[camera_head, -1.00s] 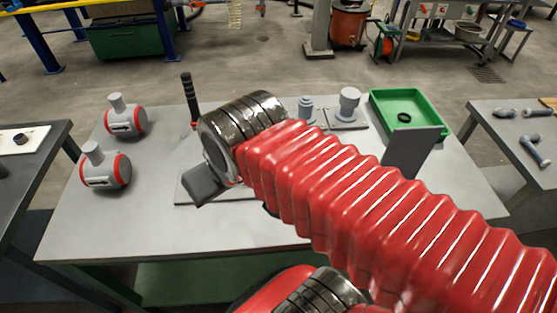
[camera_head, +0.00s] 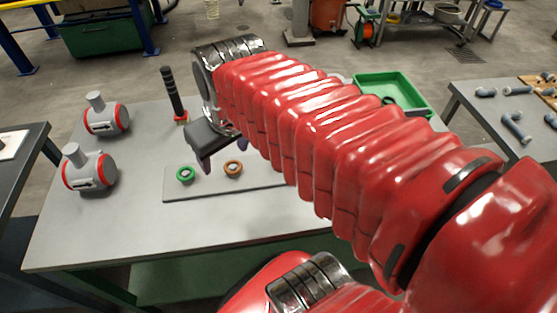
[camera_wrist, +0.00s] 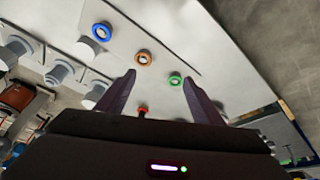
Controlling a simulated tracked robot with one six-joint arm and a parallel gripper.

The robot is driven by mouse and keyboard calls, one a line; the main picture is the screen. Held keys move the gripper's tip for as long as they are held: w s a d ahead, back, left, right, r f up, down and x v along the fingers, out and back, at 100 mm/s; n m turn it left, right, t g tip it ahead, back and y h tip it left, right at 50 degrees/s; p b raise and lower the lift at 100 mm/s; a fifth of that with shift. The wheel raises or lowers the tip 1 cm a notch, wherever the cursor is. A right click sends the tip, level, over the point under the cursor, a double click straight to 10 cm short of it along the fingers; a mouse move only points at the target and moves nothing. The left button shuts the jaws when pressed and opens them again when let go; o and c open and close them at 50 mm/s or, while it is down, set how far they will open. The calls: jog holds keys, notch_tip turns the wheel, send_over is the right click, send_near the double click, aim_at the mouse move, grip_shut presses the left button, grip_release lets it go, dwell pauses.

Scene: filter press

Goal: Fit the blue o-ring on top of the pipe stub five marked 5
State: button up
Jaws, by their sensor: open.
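The blue o-ring (camera_wrist: 101,31) lies on a grey plate (camera_wrist: 120,32) in the wrist view, in a row with an orange ring (camera_wrist: 143,57) and a green ring (camera_wrist: 175,78). In the head view the green ring (camera_head: 185,174) and orange ring (camera_head: 233,168) show; my arm hides the blue one. My gripper (camera_wrist: 158,77) is open and empty above the plate, its fingers nearer the green and orange rings than the blue. Several grey pipe stubs (camera_wrist: 58,72) stand at the left of the wrist view. Their numbers are unreadable, so I cannot tell which is stub five.
A black-handled tool (camera_head: 172,92) stands upright behind my gripper. Two grey cylinders with red bands (camera_head: 90,170) sit at the table's left. A green tray (camera_head: 420,100) with a black ring (camera_head: 388,100) stands at the back right. The table's front left is clear.

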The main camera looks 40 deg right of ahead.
jog(key=d+f+m+g, duration=0.1)
jog(key=d+f+g, duration=0.1)
jog(key=d, duration=1.4)
jog(key=shift+d+m+g, duration=0.3)
jog(key=shift+d+g, duration=0.1)
jog(key=shift+w+f, duration=0.15)
jog(key=shift+f, duration=1.25)
jog(key=shift+w+f, duration=0.2)
jog(key=shift+f, duration=1.25)
jog(key=shift+w+f, duration=0.15)
jog(key=shift+f, duration=1.25)
jog(key=shift+w+d+f, duration=0.1)
jog(key=shift+w+f, duration=0.05)
jog(key=shift+f, duration=1.15)
jog(key=shift+w+f, duration=0.15)
jog(key=shift+f, duration=1.15)
